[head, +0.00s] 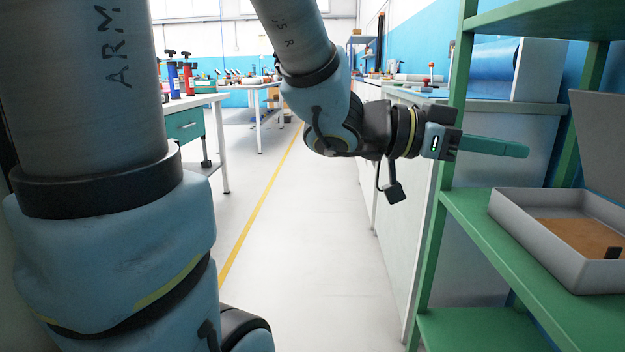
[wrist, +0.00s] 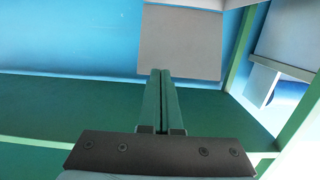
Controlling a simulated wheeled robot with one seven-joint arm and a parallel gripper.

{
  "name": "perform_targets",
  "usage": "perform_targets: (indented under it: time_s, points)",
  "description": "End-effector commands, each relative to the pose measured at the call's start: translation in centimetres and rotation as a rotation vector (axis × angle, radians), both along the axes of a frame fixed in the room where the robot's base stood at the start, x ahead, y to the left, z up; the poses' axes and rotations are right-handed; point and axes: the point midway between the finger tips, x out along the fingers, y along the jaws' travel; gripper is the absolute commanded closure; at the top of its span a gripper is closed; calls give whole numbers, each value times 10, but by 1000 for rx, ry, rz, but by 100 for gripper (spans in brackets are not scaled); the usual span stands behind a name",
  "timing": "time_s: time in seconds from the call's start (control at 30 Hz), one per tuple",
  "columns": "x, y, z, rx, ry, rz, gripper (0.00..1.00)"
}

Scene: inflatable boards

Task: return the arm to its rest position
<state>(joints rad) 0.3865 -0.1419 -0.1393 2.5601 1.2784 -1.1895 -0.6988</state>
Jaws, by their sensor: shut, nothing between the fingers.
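My arm reaches forward and to the right in the head view. My gripper (head: 525,151) has long green fingers that point right, into the space above the middle shelf of a green rack. In the wrist view my gripper (wrist: 162,72) shows its two fingers side by side, pressed together with nothing between them. The fingers lie in front of the upright lid (wrist: 182,40) of a grey box in that view.
The green rack (head: 437,215) stands close around my gripper, with a post beside the wrist and a shelf above. An open grey box (head: 530,240) sits on the middle shelf. A white workbench (head: 225,150) is at left. The aisle floor (head: 310,240) is clear.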

Motion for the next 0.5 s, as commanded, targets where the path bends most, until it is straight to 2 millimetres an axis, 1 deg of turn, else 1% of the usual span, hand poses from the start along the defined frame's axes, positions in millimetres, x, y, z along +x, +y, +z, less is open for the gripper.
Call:
perform_targets:
  time_s: [0.17,0.27,0.37,0.4,0.47,0.5]
  points:
    - [0,0,0,0,0,1,100]
    - [11,1,-3,9,-4,41,100]
    - [45,9,-13,42,-15,172,100]
    - [65,16,-19,66,-18,249,100]
    - [98,31,-32,117,-20,385,100]
    - [121,46,-43,160,-14,484,100]
